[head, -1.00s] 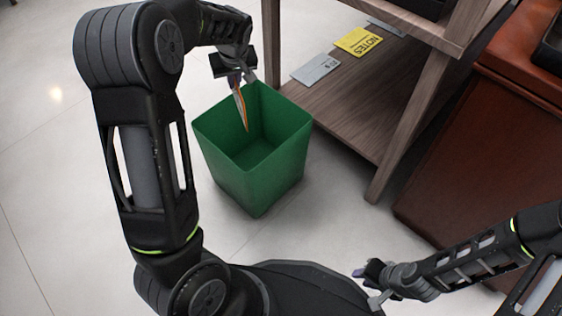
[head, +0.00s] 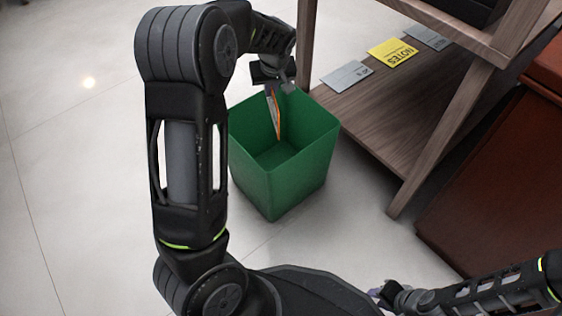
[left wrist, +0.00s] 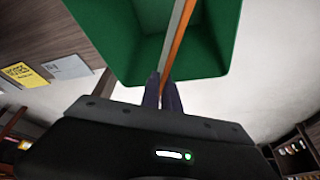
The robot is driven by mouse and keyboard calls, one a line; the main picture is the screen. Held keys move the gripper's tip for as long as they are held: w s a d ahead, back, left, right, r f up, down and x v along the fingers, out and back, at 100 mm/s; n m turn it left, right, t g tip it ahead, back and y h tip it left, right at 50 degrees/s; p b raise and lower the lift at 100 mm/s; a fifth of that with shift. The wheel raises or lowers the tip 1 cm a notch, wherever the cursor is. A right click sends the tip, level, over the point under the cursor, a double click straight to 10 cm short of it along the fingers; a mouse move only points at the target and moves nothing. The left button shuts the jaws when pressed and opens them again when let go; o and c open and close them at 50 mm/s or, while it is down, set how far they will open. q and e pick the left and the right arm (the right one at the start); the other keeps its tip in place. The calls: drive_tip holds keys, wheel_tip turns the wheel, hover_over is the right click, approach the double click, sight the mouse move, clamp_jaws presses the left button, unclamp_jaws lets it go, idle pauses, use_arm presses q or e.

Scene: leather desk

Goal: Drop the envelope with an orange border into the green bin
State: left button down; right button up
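The envelope with an orange border (head: 275,113) hangs nearly upright from my left gripper (head: 271,84), its lower part inside the mouth of the green bin (head: 272,186). The bin stands on the floor, open at the top. In the left wrist view the two fingers (left wrist: 163,97) are closed on the envelope (left wrist: 176,42), seen edge-on, with the bin (left wrist: 122,45) around it. My right gripper (head: 385,296) is at the bottom of the head view, far from the bin. Its fingers are too small and partly cut off to judge.
A wooden shelf unit (head: 365,110) stands right of the bin, close to its rim. On its lower board lie a grey card (head: 346,75), a yellow notes pad (head: 392,53) and another grey item (head: 425,37). A brown cabinet (head: 500,190) is at the right. Floor left is clear.

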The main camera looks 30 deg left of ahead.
use_arm(q)
drive_tip(key=shift+f+b, duration=0.6)
drive_tip(key=shift+f, duration=0.6)
drive_tip(key=c, duration=1.5)
unclamp_jaws()
drive_tip(key=shift+c, duration=0.2)
drive_tip(key=shift+r, duration=0.1)
drive_tip(key=p+v, duration=0.3)
drive_tip(key=v, duration=0.4)
drive_tip(key=shift+s+d+r, duration=0.1)
drive_tip(key=shift+s+r, duration=0.05)
drive_tip(key=shift+r, duration=0.15)
